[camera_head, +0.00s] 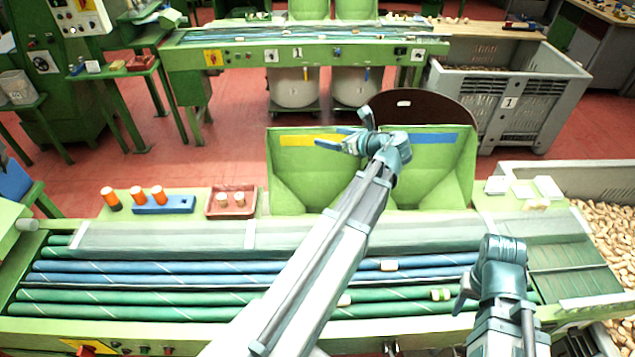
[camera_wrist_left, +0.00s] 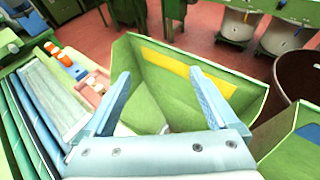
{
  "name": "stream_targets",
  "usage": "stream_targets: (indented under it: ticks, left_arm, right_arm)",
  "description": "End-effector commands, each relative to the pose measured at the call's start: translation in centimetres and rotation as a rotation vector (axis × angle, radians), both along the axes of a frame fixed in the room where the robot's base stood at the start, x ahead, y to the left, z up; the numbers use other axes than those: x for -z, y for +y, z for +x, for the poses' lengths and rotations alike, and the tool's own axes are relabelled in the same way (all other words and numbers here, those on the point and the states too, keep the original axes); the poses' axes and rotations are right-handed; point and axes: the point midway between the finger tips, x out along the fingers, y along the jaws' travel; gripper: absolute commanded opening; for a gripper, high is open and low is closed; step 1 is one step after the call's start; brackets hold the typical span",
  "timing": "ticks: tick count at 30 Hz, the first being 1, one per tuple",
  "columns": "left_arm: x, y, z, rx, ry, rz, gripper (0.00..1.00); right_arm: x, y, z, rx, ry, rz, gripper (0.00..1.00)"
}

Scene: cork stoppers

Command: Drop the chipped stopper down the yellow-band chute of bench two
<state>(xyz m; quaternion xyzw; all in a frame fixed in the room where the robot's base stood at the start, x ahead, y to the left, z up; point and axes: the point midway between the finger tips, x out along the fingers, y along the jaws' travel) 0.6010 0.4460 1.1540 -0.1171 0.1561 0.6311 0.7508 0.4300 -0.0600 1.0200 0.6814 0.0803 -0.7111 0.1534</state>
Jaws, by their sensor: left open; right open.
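The yellow-band chute (camera_head: 300,170) stands at the back of the near bench, with a yellow strip (camera_head: 305,140) on its back wall. My left gripper (camera_head: 345,138) is above this chute's right side, near the blue-band chute (camera_head: 440,165). In the left wrist view its fingers (camera_wrist_left: 160,95) are spread and empty over the yellow-band chute (camera_wrist_left: 180,75). Pale stoppers lie on the rollers: one (camera_head: 389,265) on blue, others (camera_head: 343,300) (camera_head: 440,294) on green. I cannot tell which stopper is chipped. My right gripper (camera_head: 465,290) is open, low over the rollers at the right.
A crate of corks (camera_head: 605,225) stands far right. Another bench (camera_head: 300,60) is behind.

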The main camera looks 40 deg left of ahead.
Motion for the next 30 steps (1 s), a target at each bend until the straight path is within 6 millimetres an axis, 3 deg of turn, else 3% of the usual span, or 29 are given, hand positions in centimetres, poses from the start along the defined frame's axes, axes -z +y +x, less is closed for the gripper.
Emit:
stream_targets:
  ticks: [6, 12, 30]
  left_arm:
    - [-2.1, -4.3, -0.8, 0.002, 0.000, -0.001, 0.93]
    - [-3.0, -6.7, -1.1, 0.001, 0.001, -0.001, 0.93]
    - [-3.1, -7.5, -1.3, -0.001, 0.001, -0.001, 0.93]
  right_arm:
    - [-2.2, 0.0, 0.0, -0.001, 0.000, 0.000, 0.50]
    - [-3.0, 0.0, 0.0, 0.001, 0.000, 0.000, 0.50]
    - [-3.1, 0.0, 0.0, 0.002, 0.000, 0.000, 0.50]
